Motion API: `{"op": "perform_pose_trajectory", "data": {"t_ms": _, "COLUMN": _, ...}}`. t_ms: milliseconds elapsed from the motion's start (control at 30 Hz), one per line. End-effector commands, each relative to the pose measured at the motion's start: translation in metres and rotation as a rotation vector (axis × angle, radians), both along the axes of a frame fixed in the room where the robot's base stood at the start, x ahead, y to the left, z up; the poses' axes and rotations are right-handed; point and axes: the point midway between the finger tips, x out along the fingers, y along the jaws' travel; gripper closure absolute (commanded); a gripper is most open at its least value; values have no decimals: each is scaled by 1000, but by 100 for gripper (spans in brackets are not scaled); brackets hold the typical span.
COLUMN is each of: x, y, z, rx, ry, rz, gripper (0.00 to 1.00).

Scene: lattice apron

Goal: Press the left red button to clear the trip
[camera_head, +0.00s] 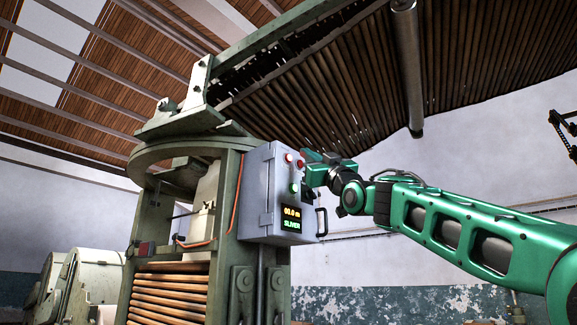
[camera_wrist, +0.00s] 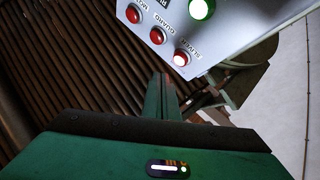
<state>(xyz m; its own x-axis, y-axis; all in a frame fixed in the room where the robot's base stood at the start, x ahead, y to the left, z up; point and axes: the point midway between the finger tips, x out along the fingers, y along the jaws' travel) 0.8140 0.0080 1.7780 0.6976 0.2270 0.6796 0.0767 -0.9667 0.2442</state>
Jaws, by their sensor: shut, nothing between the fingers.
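A grey control box (camera_head: 262,192) is mounted on the green machine frame. Its front carries a row of red round buttons or lamps. The left one (camera_head: 288,158) glows with a bright centre, and another red one (camera_head: 300,163) sits to its right. In the wrist view three red rounds show; the one labelled SLIVER (camera_wrist: 181,58) is lit, and the GUARD one (camera_wrist: 157,36) and a third (camera_wrist: 133,13) are dark red. My gripper (camera_head: 306,155) is shut and empty, close to the box's upper right. Its fingers (camera_wrist: 163,82) appear apart from the red rounds in the wrist view.
A green round button (camera_head: 294,188) sits below the red ones, above a display (camera_head: 291,218) reading "00.0 m SLIVER". A slatted wooden lattice (camera_head: 350,80) hangs overhead.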

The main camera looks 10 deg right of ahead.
Motion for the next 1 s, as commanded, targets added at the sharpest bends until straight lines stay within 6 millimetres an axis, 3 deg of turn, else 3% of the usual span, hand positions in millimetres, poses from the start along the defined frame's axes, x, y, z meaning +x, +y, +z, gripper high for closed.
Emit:
{"op": "perform_pose_trajectory", "data": {"t_ms": 300, "x": 18, "y": 14, "z": 1, "rx": 0, "ry": -1, "rz": 0, "gripper": 100}}
{"op": "perform_pose_trajectory", "data": {"t_ms": 1000, "x": 20, "y": 14, "z": 0, "rx": 1, "ry": 0, "rz": -1, "gripper": 100}}
